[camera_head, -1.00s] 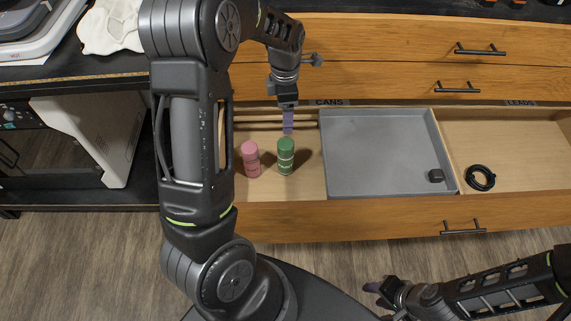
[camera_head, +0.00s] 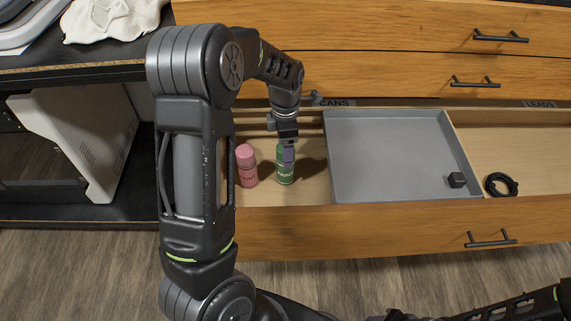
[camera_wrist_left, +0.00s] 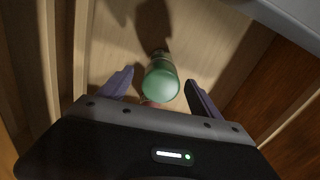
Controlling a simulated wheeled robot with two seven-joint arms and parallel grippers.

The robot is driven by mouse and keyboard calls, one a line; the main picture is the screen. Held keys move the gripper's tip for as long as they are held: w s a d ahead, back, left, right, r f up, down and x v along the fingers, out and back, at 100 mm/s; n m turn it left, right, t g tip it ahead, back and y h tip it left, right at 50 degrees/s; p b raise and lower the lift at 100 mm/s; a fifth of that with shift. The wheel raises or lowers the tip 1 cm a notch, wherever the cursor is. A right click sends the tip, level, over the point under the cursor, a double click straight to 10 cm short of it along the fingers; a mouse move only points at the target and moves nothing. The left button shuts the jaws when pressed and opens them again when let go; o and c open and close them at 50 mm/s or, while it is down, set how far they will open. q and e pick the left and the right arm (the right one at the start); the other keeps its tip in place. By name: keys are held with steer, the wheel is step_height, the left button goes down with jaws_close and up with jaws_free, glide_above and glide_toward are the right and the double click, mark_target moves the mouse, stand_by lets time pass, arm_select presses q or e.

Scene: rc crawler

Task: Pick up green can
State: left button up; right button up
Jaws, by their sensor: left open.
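The green can (camera_head: 284,170) stands upright in the left compartment of the open drawer. My left gripper (camera_head: 287,152) has come down over it, and its fingers cover part of the can in the head view. In the left wrist view the green can (camera_wrist_left: 161,80) lies between the two spread fingers of my left gripper (camera_wrist_left: 160,88), with a gap visible on both sides. The left gripper is open. In the head view only part of my right arm shows at the bottom right edge, and its fingers are not clear.
A pink can (camera_head: 246,166) stands just left of the green can. A grey tray (camera_head: 397,125) with a small black block (camera_head: 456,180) fills the middle compartment. A black cable coil (camera_head: 501,185) lies to its right. The drawer front (camera_head: 360,231) bounds the near side.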

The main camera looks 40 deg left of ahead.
arm_select(q)
steer(key=shift+f, duration=0.85)
steer(key=shift+f+b, duration=0.5)
steer(key=shift+f, duration=2.15)
steer(key=shift+c, duration=0.5)
jaws_close()
